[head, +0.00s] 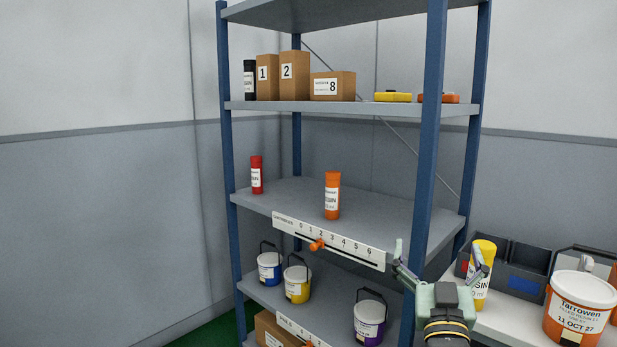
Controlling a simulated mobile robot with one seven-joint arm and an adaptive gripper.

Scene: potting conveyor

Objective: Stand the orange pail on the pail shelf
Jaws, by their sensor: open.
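The orange pail (580,308) is orange and white with a printed label. It stands on the pale bench top at the right, with its dark handle raised behind the rim. The pail shelf (336,292) is the low grey shelf of the blue-posted rack. On it stand a blue pail (269,270) and a yellow pail (297,284) at the left and a purple pail (369,323) nearer the right. My gripper (439,262) is open and empty, in front of the rack's right front post and left of the orange pail. Its right finger overlaps a yellow cartridge in the picture.
The yellow cartridge (482,285) stands on the bench (511,317), by dark bins (524,270). The shelf above the pails holds red (256,175) and orange (332,196) cartridges and carries a numbered rail (328,241) with an orange pointer. The front post (428,150) separates the pail shelf from the bench.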

